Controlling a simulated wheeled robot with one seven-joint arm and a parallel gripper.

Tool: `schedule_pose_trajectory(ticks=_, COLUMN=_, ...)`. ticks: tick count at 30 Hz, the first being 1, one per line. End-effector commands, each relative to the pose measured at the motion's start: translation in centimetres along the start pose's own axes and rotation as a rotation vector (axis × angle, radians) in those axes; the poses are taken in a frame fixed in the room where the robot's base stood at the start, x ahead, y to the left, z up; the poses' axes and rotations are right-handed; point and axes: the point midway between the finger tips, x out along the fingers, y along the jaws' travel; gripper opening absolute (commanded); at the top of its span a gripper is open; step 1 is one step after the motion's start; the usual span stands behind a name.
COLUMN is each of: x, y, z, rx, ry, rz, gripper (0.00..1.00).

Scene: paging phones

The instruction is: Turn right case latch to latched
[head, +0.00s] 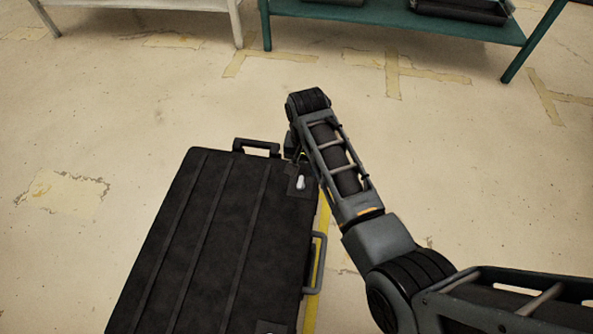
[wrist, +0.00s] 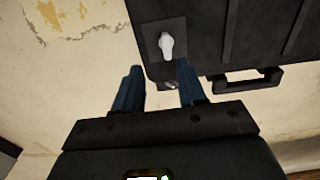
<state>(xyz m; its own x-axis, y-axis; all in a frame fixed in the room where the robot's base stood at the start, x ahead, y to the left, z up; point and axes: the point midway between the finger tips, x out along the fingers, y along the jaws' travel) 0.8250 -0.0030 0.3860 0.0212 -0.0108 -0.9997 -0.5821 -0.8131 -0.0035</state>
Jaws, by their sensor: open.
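The black case (head: 203,245) lies flat on the floor, its ribbed lid up. A small white latch (head: 300,183) sits on a dark square plate at the far right corner; I take it as the right latch. It also shows in the wrist view as a white knob (wrist: 173,47), its long axis roughly up and down in the picture. My gripper (wrist: 158,86) is open and empty, with two blue fingers just short of the latch. The right finger overlaps the case edge in the picture; contact cannot be told. In the head view my wrist mostly hides the fingers.
A second latch (head: 268,328) is partly cut off at the bottom edge. A grey handle (head: 319,265) is on the case's right side, and a black handle (head: 257,147) on its far end. A teal shelf (head: 400,25) stands beyond. The floor left is clear.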

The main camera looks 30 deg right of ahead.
Motion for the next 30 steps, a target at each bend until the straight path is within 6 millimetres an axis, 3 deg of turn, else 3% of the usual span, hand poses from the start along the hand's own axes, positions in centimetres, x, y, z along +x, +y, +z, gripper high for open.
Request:
schedule_pose_trajectory(ticks=5, x=0.4, y=-0.8, z=0.0, rx=0.007, ry=-0.027, rz=0.004, gripper=0.4)
schedule_pose_trajectory(ticks=19, x=6.9, y=-0.7, z=0.2, rx=0.007, ry=-0.025, rz=0.004, gripper=0.4)
schedule_pose_trajectory(ticks=30, x=7.5, y=-0.7, z=0.2, rx=0.007, ry=-0.024, rz=0.003, gripper=0.4)
